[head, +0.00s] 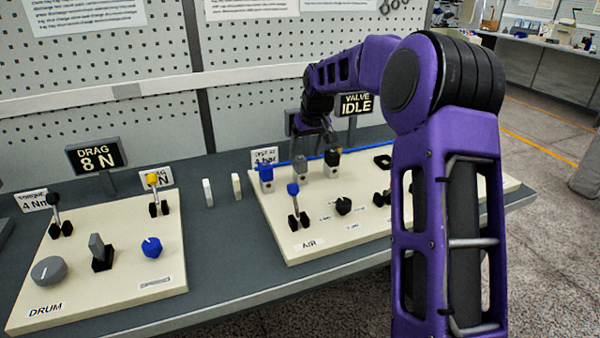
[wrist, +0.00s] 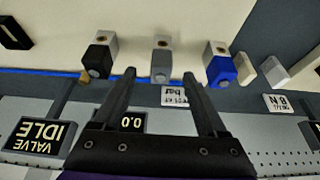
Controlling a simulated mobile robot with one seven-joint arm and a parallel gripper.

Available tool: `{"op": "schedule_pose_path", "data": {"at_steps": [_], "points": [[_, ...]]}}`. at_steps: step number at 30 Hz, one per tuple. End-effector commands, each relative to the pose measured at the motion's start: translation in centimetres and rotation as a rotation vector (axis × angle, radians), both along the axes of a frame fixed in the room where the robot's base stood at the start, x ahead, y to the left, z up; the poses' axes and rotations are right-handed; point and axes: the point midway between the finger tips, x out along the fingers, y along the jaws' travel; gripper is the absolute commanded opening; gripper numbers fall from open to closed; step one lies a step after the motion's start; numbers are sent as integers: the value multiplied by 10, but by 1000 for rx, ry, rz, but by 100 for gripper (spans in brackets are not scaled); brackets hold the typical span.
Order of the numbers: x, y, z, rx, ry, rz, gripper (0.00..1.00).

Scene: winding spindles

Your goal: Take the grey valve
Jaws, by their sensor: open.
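The grey valve (wrist: 161,68), a small grey block joined to a pale block, stands in the middle of a row of three in the wrist view. My gripper (wrist: 158,76) is open and empty, its two fingertips on either side of the grey valve in the picture; I cannot tell the remaining distance. In the head view the grey valve (head: 300,167) stands on the cream AIR panel (head: 287,235), between the blue valve (head: 266,175) and the black valve (head: 332,158). My gripper (head: 318,128) is above and behind the row there, its fingertips hard to make out.
The blue valve (wrist: 221,70) and black valve (wrist: 97,62) flank the grey one closely. A VALVE IDLE sign (head: 356,104) stands behind. A lever with a blue knob (head: 293,190) rises in front. The DRUM panel (head: 165,225) is at left, with two pale blocks between the panels.

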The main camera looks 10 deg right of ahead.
Motion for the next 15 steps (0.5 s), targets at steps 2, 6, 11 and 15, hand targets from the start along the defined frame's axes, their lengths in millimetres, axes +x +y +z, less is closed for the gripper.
{"op": "schedule_pose_path", "data": {"at_steps": [2,6,11,15], "points": [[5,1,-12,1,1,0,75],[9,2,-20,0,-1,1,75],[16,5,-34,0,1,1,75],[26,8,-53,0,2,1,75]]}}
